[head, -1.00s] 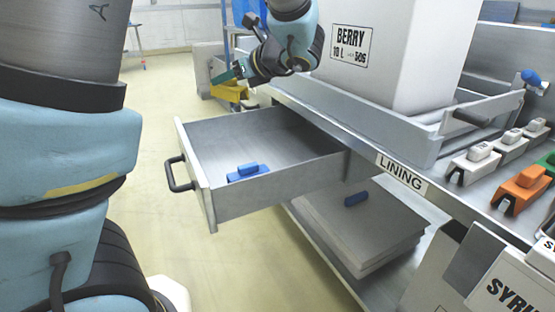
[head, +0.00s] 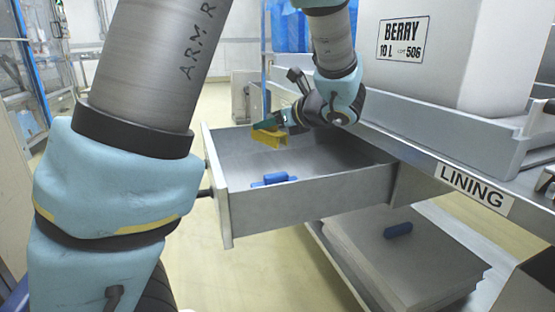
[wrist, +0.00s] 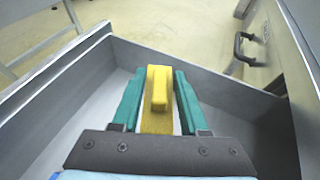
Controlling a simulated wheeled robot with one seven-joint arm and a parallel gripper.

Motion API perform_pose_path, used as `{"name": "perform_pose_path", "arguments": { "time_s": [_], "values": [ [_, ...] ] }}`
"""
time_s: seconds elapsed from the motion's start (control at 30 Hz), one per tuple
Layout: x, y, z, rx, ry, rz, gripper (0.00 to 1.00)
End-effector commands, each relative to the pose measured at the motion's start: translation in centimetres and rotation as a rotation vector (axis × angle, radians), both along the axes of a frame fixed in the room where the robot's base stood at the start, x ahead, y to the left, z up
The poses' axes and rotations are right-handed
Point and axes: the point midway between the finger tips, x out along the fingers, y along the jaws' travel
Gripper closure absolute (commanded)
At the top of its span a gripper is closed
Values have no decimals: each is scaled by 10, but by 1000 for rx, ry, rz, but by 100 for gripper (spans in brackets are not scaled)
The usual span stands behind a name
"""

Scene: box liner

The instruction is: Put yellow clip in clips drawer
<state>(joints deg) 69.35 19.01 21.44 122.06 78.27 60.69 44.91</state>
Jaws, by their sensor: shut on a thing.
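The yellow clip (head: 270,137) is held by my gripper (head: 284,121) above the open drawer (head: 310,212), near its far left part in the head view. In the wrist view the yellow clip (wrist: 158,95) sits between the two green fingers of my gripper (wrist: 158,100), which are shut on it. The drawer's grey walls (wrist: 55,68) and floor show around and below the clip. A blue clip (head: 273,179) lies on the drawer floor near the front. I cannot tell the exact height of the yellow clip over the drawer floor.
A bench edge labelled LINING (head: 473,187) runs to the right of the drawer. A white BERRY container (head: 450,60) stands in a grey tray on the bench. Most of the drawer floor is bare.

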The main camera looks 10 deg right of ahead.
Motion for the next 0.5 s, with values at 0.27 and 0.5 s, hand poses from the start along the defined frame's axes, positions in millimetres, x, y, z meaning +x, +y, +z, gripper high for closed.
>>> {"name": "perform_pose_path", "arguments": {
  "time_s": [0.27,0.5],
  "values": [
    [0,0,-36,0,0,1,100],
    [0,0,-63,0,0,0,100]
  ]
}}
